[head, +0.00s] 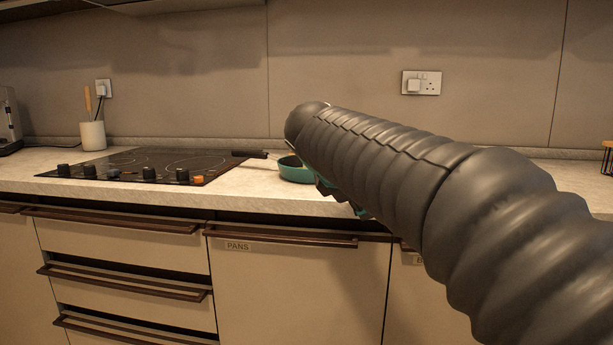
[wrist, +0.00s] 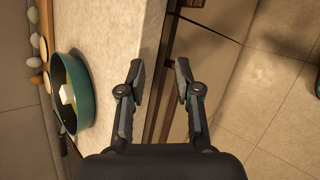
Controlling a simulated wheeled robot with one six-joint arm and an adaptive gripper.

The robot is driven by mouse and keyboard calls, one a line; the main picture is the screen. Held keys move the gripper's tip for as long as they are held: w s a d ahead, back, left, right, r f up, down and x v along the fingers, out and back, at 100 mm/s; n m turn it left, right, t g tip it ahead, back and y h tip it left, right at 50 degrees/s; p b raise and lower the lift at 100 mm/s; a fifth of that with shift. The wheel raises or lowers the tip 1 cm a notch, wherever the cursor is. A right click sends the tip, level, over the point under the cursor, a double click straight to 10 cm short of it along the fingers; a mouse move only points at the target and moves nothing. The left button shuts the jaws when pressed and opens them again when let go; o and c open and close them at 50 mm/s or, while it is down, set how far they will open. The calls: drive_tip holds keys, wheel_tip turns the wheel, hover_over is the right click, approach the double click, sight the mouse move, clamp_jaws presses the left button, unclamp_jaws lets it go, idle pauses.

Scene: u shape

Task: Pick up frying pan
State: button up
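The frying pan is teal with a dark handle. It sits on the counter right of the hob in the head view (head: 296,171), partly hidden by my arm. In the wrist view, the pan (wrist: 88,98) is at the left, with a white and yellow item inside. A dark piece at its lower edge looks like the handle. My gripper (wrist: 159,80) is open and empty, to the right of the pan and apart from it, over the counter's front edge. In the head view, my gripper is mostly hidden behind my arm.
The black hob (head: 150,165) with knobs is left on the counter (head: 237,192). A utensil pot (head: 92,135) stands behind it. Several egg-like and round items (wrist: 37,62) lie beside the pan. Drawers with projecting handles (head: 285,238) line the counter front; floor (wrist: 265,110) is open right.

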drive_tip(key=w+a+r+n+h, duration=0.1)
drive_tip(key=w+a+r+n, duration=0.1)
drive_tip(key=w+a, duration=0.1)
drive_tip(key=w+a+r+n+t+h+b, duration=0.1)
drive_tip(key=w+a+r+n, duration=0.1)
drive_tip(key=w+a+n, duration=0.1)
drive_tip(key=w+a+r+n+t+h, duration=0.1)
drive_tip(key=w+a+r+n, duration=0.1)
drive_tip(key=w+a, duration=0.2)
drive_tip(key=shift+w+a+b, duration=0.1)
drive_tip(key=shift+w+b, duration=0.2)
drive_tip(key=shift+w, duration=0.5)
drive_tip(key=x, duration=0.9)
drive_tip(key=b+x, duration=0.1)
drive_tip(key=x, duration=0.3)
drive_tip(key=shift+w+d+r, duration=0.25)
drive_tip(key=shift+w+d, duration=0.1)
clamp_jaws()
drive_tip(key=shift+r, duration=0.15)
